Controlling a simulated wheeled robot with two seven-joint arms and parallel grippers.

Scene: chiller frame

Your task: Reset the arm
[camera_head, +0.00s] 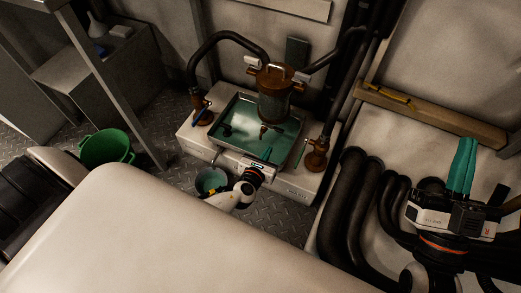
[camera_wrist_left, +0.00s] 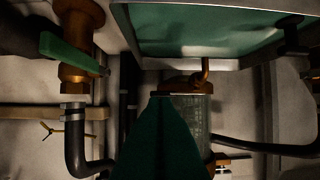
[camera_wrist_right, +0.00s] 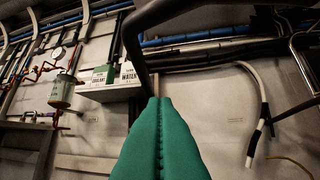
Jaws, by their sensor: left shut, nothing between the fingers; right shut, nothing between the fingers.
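My left gripper (camera_head: 266,154) is over the front edge of the chiller's tray (camera_head: 226,113). Its green fingers are shut and empty; they also show in the left wrist view (camera_wrist_left: 174,98), in front of a ribbed cylinder. My right gripper (camera_head: 466,143) is raised at the right of the head view, with its teal fingers shut together and pointing up. In the right wrist view its fingers (camera_wrist_right: 157,101) are closed with nothing between them, facing a wall. Whether the left fingers touch anything cannot be told.
A brown-capped canister (camera_head: 274,92) stands at the tray's back. A blue-handled valve (camera_head: 201,112) is left of it and a copper-coloured valve (camera_head: 316,155) right. A small bucket (camera_head: 209,181) and a green bucket (camera_head: 106,147) stand on the floor. Thick black hoses (camera_head: 345,205) run near my right arm.

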